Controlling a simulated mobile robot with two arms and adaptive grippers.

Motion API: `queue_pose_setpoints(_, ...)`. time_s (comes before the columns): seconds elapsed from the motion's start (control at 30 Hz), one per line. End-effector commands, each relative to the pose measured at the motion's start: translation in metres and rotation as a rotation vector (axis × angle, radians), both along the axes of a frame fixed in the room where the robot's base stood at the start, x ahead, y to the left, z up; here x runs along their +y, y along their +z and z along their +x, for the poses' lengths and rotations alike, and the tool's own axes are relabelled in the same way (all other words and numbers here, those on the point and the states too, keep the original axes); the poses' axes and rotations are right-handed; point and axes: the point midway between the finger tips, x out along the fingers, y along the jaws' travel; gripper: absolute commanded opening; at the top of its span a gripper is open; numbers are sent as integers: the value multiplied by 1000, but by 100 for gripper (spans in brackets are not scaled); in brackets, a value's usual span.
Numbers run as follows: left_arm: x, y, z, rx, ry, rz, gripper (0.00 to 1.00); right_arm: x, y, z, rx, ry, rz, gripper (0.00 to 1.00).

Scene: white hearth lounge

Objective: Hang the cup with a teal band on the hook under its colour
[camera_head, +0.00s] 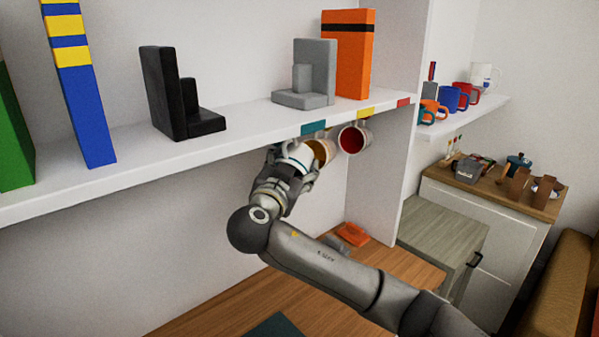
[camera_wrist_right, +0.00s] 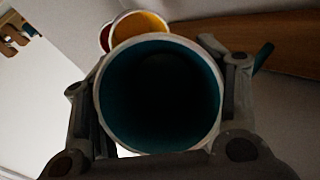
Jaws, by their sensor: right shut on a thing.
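My right gripper (camera_head: 287,168) is shut on the white cup with a teal band (camera_head: 299,154), just under the shelf's front edge. In the wrist view the cup (camera_wrist_right: 160,95) faces the camera mouth first, teal inside, with a finger on each side. The teal label (camera_head: 313,128) is on the shelf edge just above the cup. Its hook is hidden, and I cannot tell whether the handle touches it. The yellow-lined cup (camera_head: 322,150) and red-lined cup (camera_head: 353,139) hang to the right, close by. My left gripper is not in view.
The shelf (camera_head: 240,135) holds a black bookend (camera_head: 172,100), a grey bookend (camera_head: 308,80) and books. Yellow (camera_head: 365,112) and red (camera_head: 403,103) labels are farther right. A white upright panel (camera_head: 385,180) closes the right side. Orange and grey items (camera_head: 352,235) lie below.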

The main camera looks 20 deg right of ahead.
Motion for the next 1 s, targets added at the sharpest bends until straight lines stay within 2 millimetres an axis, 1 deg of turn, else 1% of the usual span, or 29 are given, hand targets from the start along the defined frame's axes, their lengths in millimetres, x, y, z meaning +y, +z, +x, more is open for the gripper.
queue_pose_setpoints(0.03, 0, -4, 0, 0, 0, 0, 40, 1, -1, 3, -2, 0, 1, 36)
queue_pose_setpoints(0.7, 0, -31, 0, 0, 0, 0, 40, 16, -4, 41, -1, 1, 1, 36)
queue_pose_setpoints(1.0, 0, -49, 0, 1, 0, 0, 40, 19, -13, 51, -2, 1, 0, 36)
